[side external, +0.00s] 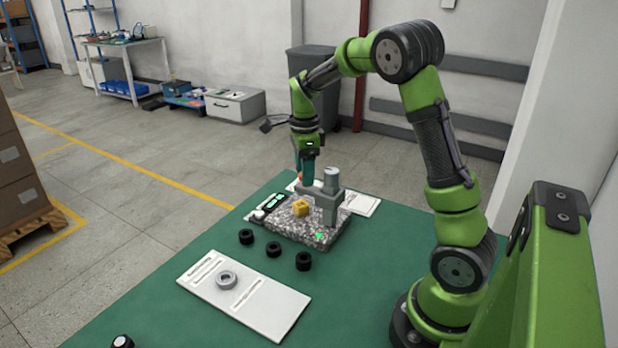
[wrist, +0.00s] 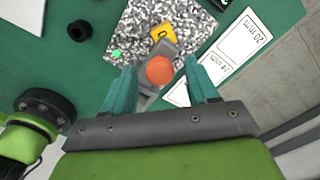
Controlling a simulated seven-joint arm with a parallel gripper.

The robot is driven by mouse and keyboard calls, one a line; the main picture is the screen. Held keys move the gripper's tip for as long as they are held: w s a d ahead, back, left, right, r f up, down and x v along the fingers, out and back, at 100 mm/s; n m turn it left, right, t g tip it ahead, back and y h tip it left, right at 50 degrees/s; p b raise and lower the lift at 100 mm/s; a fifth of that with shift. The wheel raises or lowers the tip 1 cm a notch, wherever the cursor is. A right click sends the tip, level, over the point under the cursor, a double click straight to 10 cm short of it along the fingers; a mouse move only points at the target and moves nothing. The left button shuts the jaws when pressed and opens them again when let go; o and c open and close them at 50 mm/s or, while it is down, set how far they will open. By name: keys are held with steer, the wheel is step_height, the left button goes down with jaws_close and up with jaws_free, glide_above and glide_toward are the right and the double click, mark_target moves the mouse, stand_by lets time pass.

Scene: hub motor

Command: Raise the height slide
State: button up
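A grey post (side external: 330,195) stands on a speckled stone plate (side external: 313,238), with a grey slide arm (side external: 312,187) joined to it. An orange round knob (wrist: 159,70) shows in the wrist view over the grey slide part. My gripper (wrist: 160,68) is open, its two teal fingers on either side of the knob with a gap on each side. In the side view my gripper (side external: 306,174) points down behind the slide arm, and only a bit of orange shows there. A yellow block (side external: 301,207) sits on the plate; it also shows in the wrist view (wrist: 163,33).
Several black rings (side external: 273,249) lie on the green table (side external: 150,285) in front of the plate. A white board (side external: 265,313) with a grey ring (side external: 227,280) lies nearer. White printed cards (wrist: 245,35) lie beside the plate. A green light (side external: 319,236) glows on the plate.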

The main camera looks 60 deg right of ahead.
step_height(320, 180, up, 17)
stand_by(0.6)
